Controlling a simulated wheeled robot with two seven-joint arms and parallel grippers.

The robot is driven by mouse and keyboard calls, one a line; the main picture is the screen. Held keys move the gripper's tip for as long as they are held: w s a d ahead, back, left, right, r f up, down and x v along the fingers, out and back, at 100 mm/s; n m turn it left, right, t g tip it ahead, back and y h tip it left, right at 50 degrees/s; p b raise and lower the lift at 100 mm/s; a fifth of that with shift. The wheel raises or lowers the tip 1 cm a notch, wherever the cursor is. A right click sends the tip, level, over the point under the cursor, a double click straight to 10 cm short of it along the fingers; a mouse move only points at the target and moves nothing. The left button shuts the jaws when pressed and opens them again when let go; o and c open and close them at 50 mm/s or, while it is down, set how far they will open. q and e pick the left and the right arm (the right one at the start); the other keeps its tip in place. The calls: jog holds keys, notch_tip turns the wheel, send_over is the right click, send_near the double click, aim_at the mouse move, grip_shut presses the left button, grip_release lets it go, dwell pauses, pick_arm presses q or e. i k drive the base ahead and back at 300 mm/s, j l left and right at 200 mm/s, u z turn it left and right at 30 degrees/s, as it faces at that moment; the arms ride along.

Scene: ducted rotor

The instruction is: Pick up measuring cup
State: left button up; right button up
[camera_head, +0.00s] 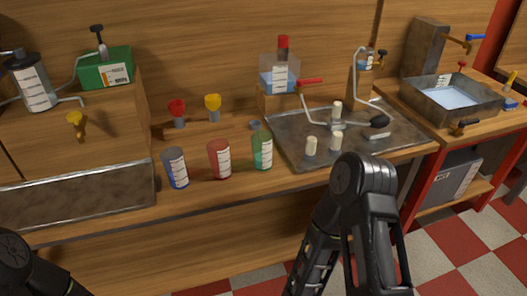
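Several graduated vessels could be the measuring cup, and I cannot tell which one is meant. A blue cup (175,168), a red cup (219,159) and a green bottle-like vessel (262,150) stand upright in a row near the front edge of the wooden bench. All have white scale marks. My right arm bends in front of the bench at centre right, right of these cups. A piece of my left arm shows at the bottom left. Neither gripper's fingers are visible.
A metal tray (285,148) with small pale cylinders and a bent-tube apparatus lies right of the cups. A water basin (450,97) is at right.

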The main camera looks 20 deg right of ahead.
aim_at(218, 149)
jog(key=l, duration=3.05)
jog(key=k+z, duration=0.05)
jog(key=k, duration=0.05)
